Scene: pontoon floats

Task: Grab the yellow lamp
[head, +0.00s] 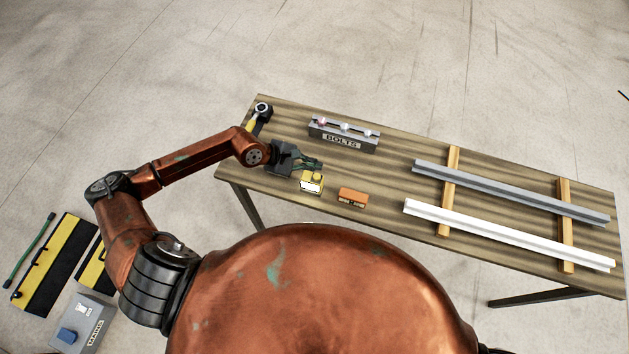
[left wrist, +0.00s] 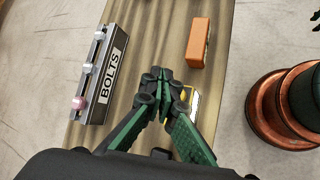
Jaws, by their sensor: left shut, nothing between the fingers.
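The yellow lamp (head: 312,184), a small boxy thing with a white face, stands on the wooden table near its front edge. My left gripper (head: 316,164) is just behind it in the head view, with its fingers shut and empty. In the left wrist view the shut fingertips (left wrist: 164,88) are in the middle, and the lamp (left wrist: 191,98) shows partly behind the right finger. I cannot tell whether they touch. My right gripper is not in view.
An orange block (head: 352,197) lies right of the lamp. A grey BOLTS rack (head: 343,137) stands behind the gripper. A yellow-handled tool (head: 252,123) lies at the table's left end. Grey (head: 510,190) and white (head: 500,232) rails rest on wooden strips at the right.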

